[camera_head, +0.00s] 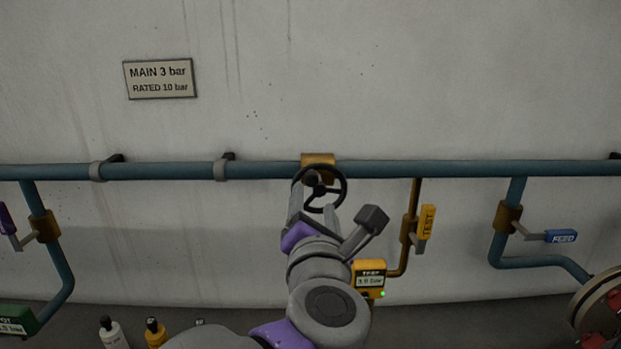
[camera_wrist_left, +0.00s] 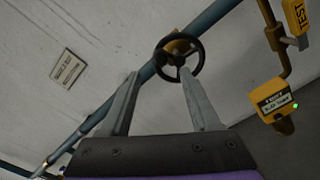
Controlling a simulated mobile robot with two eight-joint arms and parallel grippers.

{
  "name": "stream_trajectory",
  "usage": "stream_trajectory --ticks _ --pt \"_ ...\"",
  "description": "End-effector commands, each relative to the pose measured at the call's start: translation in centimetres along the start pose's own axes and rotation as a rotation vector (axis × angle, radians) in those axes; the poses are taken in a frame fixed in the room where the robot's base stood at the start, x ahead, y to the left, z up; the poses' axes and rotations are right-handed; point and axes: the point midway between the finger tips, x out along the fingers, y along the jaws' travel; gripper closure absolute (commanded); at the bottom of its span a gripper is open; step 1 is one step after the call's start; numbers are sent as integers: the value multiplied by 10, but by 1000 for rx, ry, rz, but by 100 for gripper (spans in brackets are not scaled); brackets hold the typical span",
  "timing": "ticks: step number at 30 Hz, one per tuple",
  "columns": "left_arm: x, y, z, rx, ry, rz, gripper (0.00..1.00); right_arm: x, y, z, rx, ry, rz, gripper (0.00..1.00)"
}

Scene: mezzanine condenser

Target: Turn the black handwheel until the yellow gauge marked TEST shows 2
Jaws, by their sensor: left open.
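The black handwheel (camera_head: 345,188) sits on a brass valve on the blue wall pipe; it also shows in the left wrist view (camera_wrist_left: 202,57). My left gripper (camera_head: 313,199) is open in front of the wheel. In the left wrist view its fingers (camera_wrist_left: 159,75) are spread, the right tip overlapping the wheel's lower rim and the left tip standing left of the wheel. I cannot tell whether either touches. The yellow gauge (camera_head: 369,267) is right of my wrist; its display seems to read 3.0 bar. It also shows in the left wrist view (camera_wrist_left: 272,97). My right gripper is not in view.
A yellow TEST lever (camera_head: 427,222) hangs on the brass branch pipe. A blue FEED lever (camera_head: 560,236) is further right. A green gauge (camera_head: 18,320) and bottles (camera_head: 113,333) are low left. A sign (camera_head: 159,78) reads MAIN 3 bar, RATED 10 bar.

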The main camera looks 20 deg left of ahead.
Motion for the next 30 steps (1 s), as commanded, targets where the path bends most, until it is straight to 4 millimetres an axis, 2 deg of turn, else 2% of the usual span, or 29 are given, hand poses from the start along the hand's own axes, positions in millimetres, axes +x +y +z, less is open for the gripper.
stream_trajectory --ticks 9,15,20,28,30 --pt "60 2 1 5 -2 4 37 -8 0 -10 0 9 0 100" --pt "88 1 1 5 -4 2 37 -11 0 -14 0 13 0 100" --pt "97 0 1 6 -4 1 37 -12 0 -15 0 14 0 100" --pt "98 0 0 6 -4 -1 37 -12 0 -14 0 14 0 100" --pt "98 0 0 6 -4 -1 48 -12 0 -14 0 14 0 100"
